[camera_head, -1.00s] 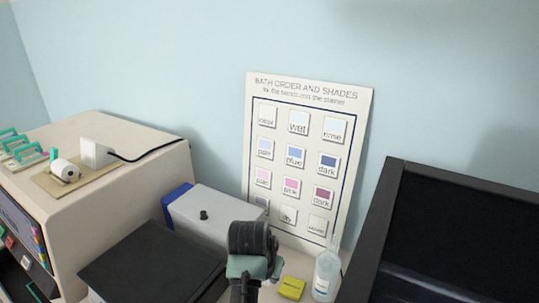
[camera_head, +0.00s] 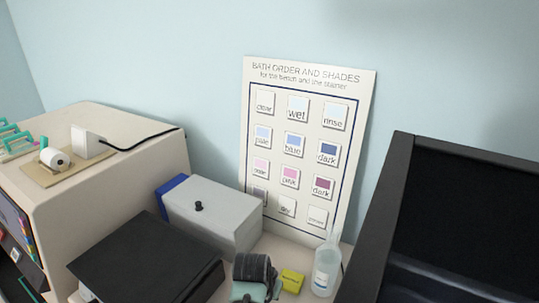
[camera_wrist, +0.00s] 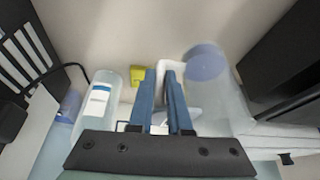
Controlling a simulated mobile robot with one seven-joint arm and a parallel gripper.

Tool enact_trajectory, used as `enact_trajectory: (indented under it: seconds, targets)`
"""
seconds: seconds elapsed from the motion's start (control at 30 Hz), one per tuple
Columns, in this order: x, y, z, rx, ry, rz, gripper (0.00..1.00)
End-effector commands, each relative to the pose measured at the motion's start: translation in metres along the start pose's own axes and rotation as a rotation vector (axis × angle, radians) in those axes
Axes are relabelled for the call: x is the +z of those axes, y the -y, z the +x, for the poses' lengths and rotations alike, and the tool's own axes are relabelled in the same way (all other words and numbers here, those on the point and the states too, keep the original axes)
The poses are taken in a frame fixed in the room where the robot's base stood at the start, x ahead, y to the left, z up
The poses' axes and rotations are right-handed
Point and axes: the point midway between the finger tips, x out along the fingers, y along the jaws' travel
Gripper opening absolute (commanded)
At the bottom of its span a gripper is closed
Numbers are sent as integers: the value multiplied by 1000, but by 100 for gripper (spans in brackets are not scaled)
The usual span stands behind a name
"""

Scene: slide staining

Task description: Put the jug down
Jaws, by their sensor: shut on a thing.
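In the wrist view my gripper (camera_wrist: 161,74) has its two blue fingers shut on the pale handle of the jug (camera_wrist: 208,88). The jug is see-through, with a blue area inside or at its base, and its body lies to the right of the fingers. I cannot tell whether its base touches the bench. In the head view only the top of my wrist shows at the bottom edge. The jug and fingertips are hidden there.
A clear bottle (camera_head: 326,268) and a yellow block (camera_head: 291,281) stand close beside my gripper. A black box (camera_head: 145,262) and a grey-white box (camera_head: 215,214) are to the left. A dark screen-like panel (camera_head: 455,215) rises at right. A chart (camera_head: 306,150) leans on the wall.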

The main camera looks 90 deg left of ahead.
Motion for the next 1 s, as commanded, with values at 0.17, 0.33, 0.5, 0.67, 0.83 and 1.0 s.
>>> enact_trajectory:
  seconds: [0.17, 0.33, 0.5, 0.67, 0.83, 1.0]
  targets:
    - [9, 0, 20, 1, 3, 0, 0]
    - [15, -1, 36, 0, -1, 0, 0]
    - [15, -1, 36, 0, -3, 1, 0]
    - [16, -1, 39, 0, -2, 1, 0]
    - [16, -1, 39, 0, -1, 0, 40]
    - [16, -1, 39, 0, -1, 0, 47]
